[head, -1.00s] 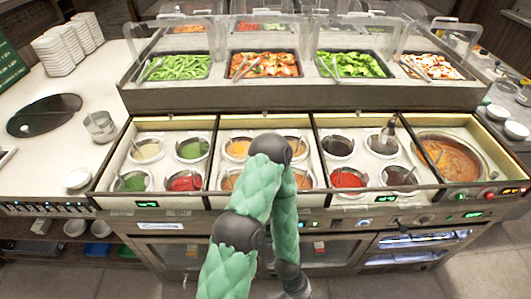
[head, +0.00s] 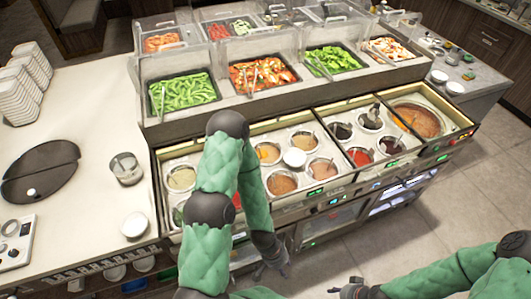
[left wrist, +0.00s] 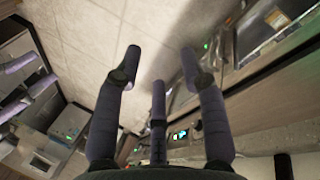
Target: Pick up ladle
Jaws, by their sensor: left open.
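Several thin utensil handles stand in the sauce wells in the head view. One orange handle (head: 402,122) leans in the large round pot (head: 422,120) at the right end. A dark-handled utensil (head: 374,111) stands in a well left of it. I cannot tell which is the ladle. My left gripper (head: 277,270) hangs low in front of the counter, away from the wells. In the left wrist view its fingers (left wrist: 160,55) are spread with nothing between them. My right gripper (head: 354,288) is at the bottom edge of the head view, too small to read.
The well counter has a front edge with lit displays (head: 334,201). Trays of vegetables (head: 182,90) stand behind it under clear covers. A metal cup (head: 126,168) and a white bowl (head: 134,225) stand on the left counter. Tiled floor (head: 460,195) is open at right.

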